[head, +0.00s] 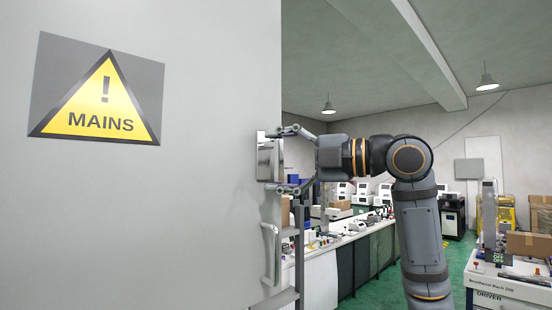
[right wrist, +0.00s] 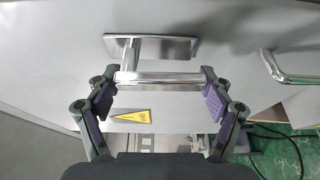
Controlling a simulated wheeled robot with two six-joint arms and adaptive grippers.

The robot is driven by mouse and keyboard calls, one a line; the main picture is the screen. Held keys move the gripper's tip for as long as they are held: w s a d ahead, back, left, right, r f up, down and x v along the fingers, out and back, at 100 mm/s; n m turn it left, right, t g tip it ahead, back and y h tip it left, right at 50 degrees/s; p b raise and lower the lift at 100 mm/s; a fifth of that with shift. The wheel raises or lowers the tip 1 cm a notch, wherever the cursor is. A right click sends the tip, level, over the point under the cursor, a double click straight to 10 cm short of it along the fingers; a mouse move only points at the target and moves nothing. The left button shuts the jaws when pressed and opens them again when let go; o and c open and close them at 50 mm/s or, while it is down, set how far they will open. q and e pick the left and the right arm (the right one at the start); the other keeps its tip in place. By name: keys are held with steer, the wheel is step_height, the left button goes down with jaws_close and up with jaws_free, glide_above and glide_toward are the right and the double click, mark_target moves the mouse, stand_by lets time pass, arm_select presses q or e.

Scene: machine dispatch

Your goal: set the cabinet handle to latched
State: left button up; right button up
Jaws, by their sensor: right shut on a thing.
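The cabinet (head: 200,220) is a large pale grey face with a yellow MAINS warning sign (head: 100,95). Its handle (head: 266,160) is shiny metal at the cabinet's right edge. In the right wrist view the handle's bar (right wrist: 165,79) stands out from a flat backplate (right wrist: 180,48) and lies across the picture. My right gripper (head: 280,160) reaches the handle from the right, one finger above and one below. In the right wrist view its two fingers (right wrist: 160,88) are at the two ends of the bar, shut on it. My left gripper is in neither view.
A curved grab bar (head: 271,252) is below the handle on the cabinet edge; it also shows in the right wrist view (right wrist: 290,68). Behind are a long workbench (head: 345,240) with equipment and a white cart (head: 508,288) at right. Green floor lies between them.

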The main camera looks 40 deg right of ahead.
steer(key=o, duration=1.6)
steer(key=shift+r, duration=0.1)
